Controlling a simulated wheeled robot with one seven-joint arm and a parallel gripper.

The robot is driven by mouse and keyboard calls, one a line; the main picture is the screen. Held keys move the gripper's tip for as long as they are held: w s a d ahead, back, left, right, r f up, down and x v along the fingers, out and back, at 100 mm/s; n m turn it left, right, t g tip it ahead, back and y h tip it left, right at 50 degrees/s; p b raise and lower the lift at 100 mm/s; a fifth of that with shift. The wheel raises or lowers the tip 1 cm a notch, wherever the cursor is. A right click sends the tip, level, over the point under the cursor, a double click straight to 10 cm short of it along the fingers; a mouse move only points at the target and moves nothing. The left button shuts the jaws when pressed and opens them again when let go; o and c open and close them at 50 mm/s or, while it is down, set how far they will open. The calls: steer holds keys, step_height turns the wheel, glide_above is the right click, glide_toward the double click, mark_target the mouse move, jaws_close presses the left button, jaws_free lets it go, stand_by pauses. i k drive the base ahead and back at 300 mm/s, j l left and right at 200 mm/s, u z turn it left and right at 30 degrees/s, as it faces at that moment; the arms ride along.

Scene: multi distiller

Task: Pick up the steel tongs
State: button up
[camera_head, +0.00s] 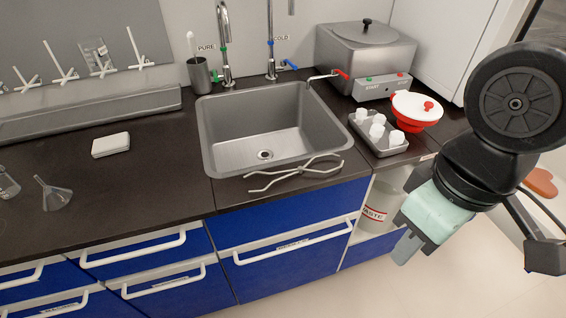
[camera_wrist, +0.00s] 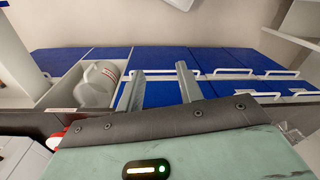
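The steel tongs (camera_head: 301,169) lie on the dark counter along the front edge of the sink, with their arms spread and pointing left. My gripper (camera_head: 404,238) hangs in front of the counter, to the right of the tongs and well apart from them. In the wrist view, the two fingers of my gripper (camera_wrist: 160,88) stand apart with nothing between them. The tongs cannot be made out in the wrist view.
The sink (camera_head: 208,150) is behind the tongs. To its right are a tray (camera_head: 374,145) with white pieces, a red-and-white bowl (camera_head: 417,111) and a steel distiller (camera_head: 365,55). Blue drawers (camera_head: 290,255) with protruding handles are below. A white box (camera_head: 110,145) and glass funnel (camera_head: 53,194) sit left.

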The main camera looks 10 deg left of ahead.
mark_target(299, 171)
steer(key=i+l+u, duration=0.15)
steer(key=u, duration=0.35)
steer(key=l+u, duration=0.35)
steer(key=u, duration=0.15)
steer(key=l+u, duration=0.7)
steer(key=u, duration=0.25)
steer(key=l+u, duration=0.3)
steer(key=u, duration=0.2)
